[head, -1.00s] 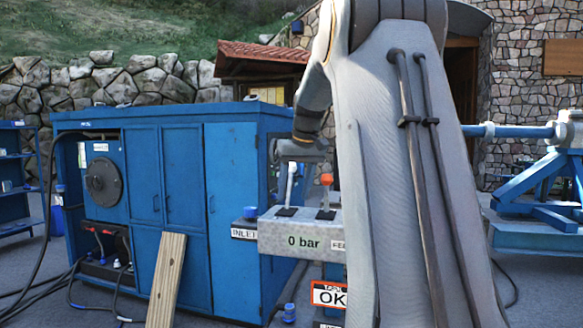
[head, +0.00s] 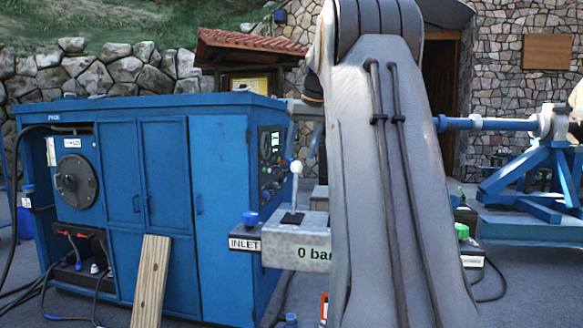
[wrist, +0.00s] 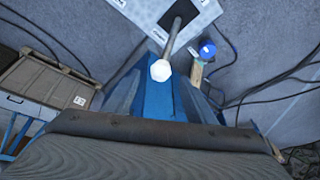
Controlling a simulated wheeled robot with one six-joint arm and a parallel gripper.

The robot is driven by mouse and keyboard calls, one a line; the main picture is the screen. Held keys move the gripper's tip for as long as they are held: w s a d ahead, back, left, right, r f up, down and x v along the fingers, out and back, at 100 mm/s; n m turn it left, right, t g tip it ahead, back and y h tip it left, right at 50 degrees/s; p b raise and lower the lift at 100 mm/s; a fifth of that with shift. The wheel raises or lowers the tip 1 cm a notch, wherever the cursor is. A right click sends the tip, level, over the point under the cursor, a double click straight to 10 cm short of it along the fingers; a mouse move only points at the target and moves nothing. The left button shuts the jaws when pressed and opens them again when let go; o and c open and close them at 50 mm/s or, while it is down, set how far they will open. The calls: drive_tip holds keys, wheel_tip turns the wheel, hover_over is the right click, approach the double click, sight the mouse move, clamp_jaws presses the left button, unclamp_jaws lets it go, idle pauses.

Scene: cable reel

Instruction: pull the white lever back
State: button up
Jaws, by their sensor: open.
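The white lever (head: 296,168) stands nearly upright on the grey valve block (head: 285,240), which is marked "0 bar". In the wrist view its white knob (wrist: 160,70) is near the upper middle, with its stem running up to a black slot plate. My gripper (head: 304,145) is open, its fingers pointing down just above and behind the knob in the head view. It is partly hidden by my arm and looks empty. Whether it touches the knob cannot be told. My arm hides the right part of the block.
A blue cabinet (head: 160,200) stands at the left, with a plank (head: 152,280) leaning on it. A blue cap (head: 250,218) sits beside the INLET label. A blue frame (head: 540,195) is at the right. Cables lie on the floor.

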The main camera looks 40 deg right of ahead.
sight(297, 168)
drive_tip(key=p+x, duration=0.1)
drive_tip(key=x, duration=0.5)
drive_tip(key=shift+w+f+p, duration=0.1)
drive_tip(key=shift+f+p, duration=0.25)
drive_tip(key=shift+c, duration=0.4)
clamp_jaws()
